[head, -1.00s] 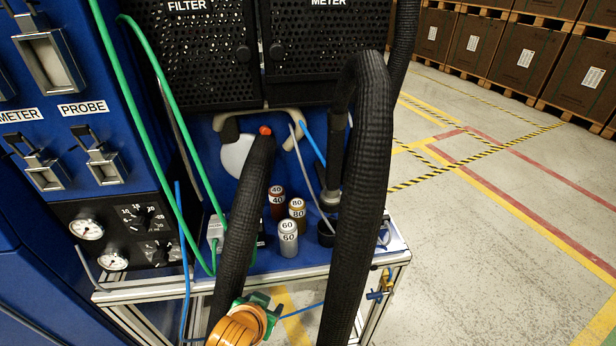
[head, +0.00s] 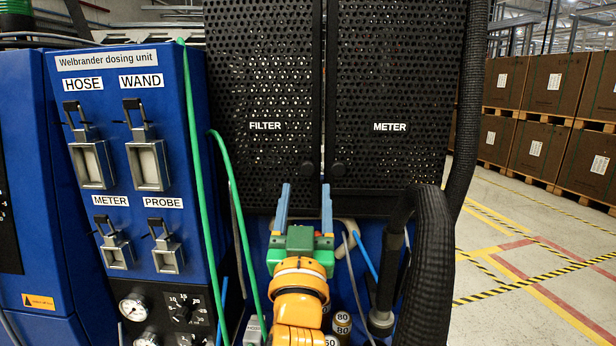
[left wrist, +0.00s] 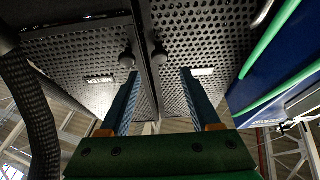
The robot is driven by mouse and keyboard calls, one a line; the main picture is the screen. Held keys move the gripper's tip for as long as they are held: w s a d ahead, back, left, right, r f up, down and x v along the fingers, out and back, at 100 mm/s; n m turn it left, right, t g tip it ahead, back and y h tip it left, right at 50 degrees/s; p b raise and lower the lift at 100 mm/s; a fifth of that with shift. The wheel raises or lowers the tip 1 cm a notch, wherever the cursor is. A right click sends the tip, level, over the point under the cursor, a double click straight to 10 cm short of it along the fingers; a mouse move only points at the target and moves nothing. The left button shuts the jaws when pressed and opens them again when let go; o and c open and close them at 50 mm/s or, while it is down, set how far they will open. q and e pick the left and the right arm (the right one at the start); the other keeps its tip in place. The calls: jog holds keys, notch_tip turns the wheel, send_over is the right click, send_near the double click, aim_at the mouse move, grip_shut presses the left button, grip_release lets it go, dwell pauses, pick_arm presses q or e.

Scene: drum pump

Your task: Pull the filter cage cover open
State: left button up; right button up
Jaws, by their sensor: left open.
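The filter cage cover (head: 262,70) is a black perforated door labelled FILTER, closed beside the matching METER door. Its dark round knob (head: 307,170) is at its lower right corner. My left gripper (head: 306,187) is open and empty just below that knob, fingers pointing up. In the left wrist view the filter cover (left wrist: 215,45) is on the right, and its knob (left wrist: 159,55) shows between and beyond the fingertips (left wrist: 160,74), apparently untouched. My right gripper is not in view.
The meter cover (head: 395,80) has its own knob (head: 337,170) close beside the filter knob. A thick black hose (head: 430,260) stands right of my arm. Green hoses (head: 195,180) hang at left by the blue dosing unit (head: 130,80). Several canisters (head: 342,322) stand below.

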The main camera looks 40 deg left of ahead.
aim_at(307, 170)
pick_arm(q)
jog(key=p+x, duration=0.1)
jog(key=x, duration=0.4)
jog(key=shift+a+p, duration=0.1)
jog(key=shift+p, duration=0.25)
jog(key=shift+w+a, duration=0.2)
jog(key=shift+w, duration=0.1)
jog(key=shift+d+f, duration=0.1)
grip_shut()
dwell(0.5)
